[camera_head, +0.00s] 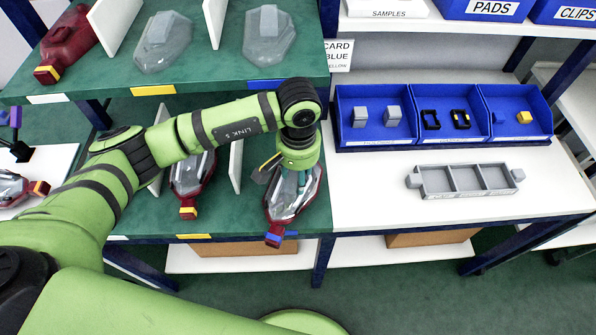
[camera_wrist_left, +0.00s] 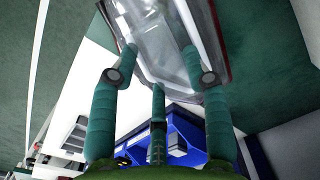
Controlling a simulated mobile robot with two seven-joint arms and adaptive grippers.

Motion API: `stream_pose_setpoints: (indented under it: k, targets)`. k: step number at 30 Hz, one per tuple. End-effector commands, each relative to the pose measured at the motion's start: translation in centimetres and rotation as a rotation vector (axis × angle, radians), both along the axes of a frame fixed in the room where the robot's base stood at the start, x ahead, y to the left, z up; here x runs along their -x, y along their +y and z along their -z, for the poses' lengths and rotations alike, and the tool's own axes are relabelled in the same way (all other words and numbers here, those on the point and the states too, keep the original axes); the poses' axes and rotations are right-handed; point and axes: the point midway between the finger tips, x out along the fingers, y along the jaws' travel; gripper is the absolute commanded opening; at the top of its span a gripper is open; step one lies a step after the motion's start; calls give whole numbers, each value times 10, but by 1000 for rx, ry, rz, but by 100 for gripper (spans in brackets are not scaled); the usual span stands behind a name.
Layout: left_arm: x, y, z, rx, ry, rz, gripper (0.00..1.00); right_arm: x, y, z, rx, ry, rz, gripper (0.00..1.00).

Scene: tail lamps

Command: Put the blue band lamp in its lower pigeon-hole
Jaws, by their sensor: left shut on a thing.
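The blue band lamp (camera_head: 292,192) has a clear lens, a dark red rim and a blue-banded end pointing toward the front. It is at the right-hand lower pigeon-hole (camera_head: 318,222), right of a white divider, with its blue end over the front edge. My left gripper (camera_head: 298,180) is shut on it from above, partly hiding it. In the left wrist view, the teal fingers (camera_wrist_left: 160,75) close around the clear lens (camera_wrist_left: 165,40). I cannot tell whether the lamp rests on the green shelf or is just above it. My right gripper is not in view.
A yellow-banded lamp (camera_head: 190,180) lies in the middle lower pigeon-hole, beyond a white divider (camera_head: 236,165). The upper shelf (camera_head: 215,80) overhangs behind with several lamps. Blue bins (camera_head: 440,142) and a grey tray (camera_head: 466,180) stand on the white table at right.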

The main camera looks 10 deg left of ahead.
Motion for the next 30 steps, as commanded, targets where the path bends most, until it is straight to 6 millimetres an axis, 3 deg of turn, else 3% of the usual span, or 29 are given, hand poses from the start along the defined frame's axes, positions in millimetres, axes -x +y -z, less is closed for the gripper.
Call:
stream_pose_setpoints:
  k: [2,3,5,18,20,30]
  targets:
    - [-1,0,3,0,-2,0,1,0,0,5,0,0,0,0]
    - [0,0,3,-1,-1,0,52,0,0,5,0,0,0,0]
    - [0,0,2,-1,0,0,71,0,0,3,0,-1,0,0]
    - [0,0,-4,0,1,-1,71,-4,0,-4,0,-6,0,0]
    - [-1,0,-8,2,-5,0,71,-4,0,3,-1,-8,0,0]
    - [-1,0,-79,1,-7,1,71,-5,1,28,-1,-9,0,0]
